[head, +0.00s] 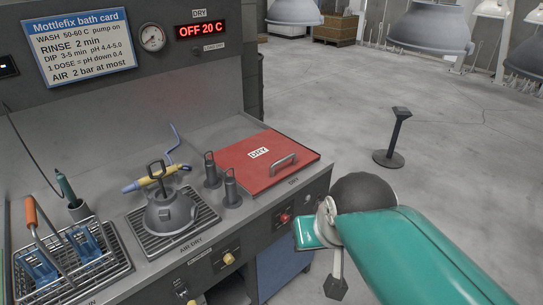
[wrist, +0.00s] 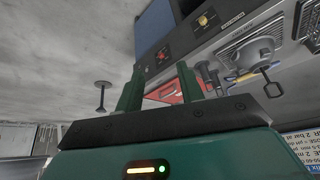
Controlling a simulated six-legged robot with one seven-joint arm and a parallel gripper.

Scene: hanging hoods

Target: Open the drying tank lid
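The red drying tank lid (head: 253,181), marked DRY, lies flat and shut on the grey bench, with a grey bar handle (head: 284,164) near its right side. In the wrist view, which is turned over, the lid (wrist: 168,92) shows beyond and between the two green fingers of my gripper (wrist: 161,78). The fingers are apart with nothing between them, and they stand clear of the lid. One finger hides part of the lid. In the head view my teal arm is at lower right, off the bench front; my fingertips cannot be made out there.
Two dark cylinders (head: 231,189) stand just left of the lid. A grey hood-shaped part (head: 168,214) sits on the air-dry grate, and a wire basket (head: 72,265) stands far left. A post (head: 396,135) stands on the open floor right of the bench. The DRY display (head: 201,29) reads OFF 20 C.

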